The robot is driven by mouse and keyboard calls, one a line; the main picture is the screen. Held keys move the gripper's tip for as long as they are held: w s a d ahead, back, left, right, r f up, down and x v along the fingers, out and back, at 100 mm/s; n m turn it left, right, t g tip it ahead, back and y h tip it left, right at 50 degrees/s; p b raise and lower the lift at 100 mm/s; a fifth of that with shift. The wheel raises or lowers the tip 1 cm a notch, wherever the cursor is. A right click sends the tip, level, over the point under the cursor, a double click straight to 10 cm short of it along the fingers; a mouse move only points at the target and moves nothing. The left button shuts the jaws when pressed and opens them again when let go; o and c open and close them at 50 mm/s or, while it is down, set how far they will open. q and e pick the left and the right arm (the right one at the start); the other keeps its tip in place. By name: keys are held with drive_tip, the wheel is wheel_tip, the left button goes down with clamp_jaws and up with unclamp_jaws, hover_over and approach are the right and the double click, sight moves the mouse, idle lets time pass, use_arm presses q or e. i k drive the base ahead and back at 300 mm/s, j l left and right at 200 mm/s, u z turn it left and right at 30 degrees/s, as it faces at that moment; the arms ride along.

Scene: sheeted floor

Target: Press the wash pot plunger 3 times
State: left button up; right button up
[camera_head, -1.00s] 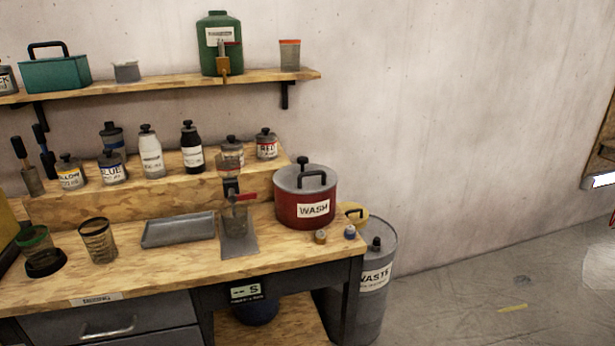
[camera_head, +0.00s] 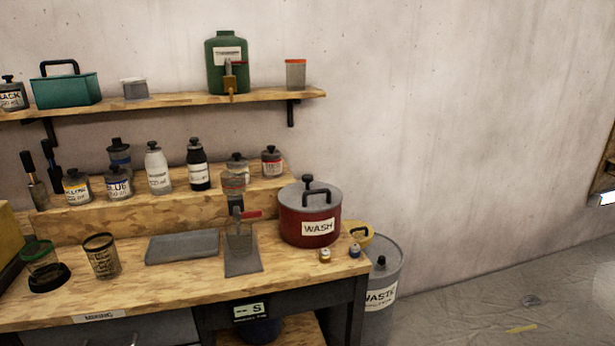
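The wash pot (camera_head: 297,229) is a red pot with a grey lid and a white label reading WASH. It stands at the right end of the wooden workbench (camera_head: 190,290). Neither of my grippers shows in the head view.
Two small jars (camera_head: 325,255) stand in front of the pot. A dispenser with a red lever (camera_head: 248,215) is at its left, beside a grey tray (camera_head: 182,246). Labelled bottles line the raised shelf behind. A grey WASTE bin (camera_head: 385,270) stands on the floor at right.

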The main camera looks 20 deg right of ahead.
sight(306, 178)
drive_tip(key=i+j+z, duration=0.35)
drive_tip(key=i+j, duration=0.2)
drive_tip(key=i+j+z, duration=0.3)
drive_tip(key=i+j, duration=0.2)
drive_tip(key=j, duration=0.2)
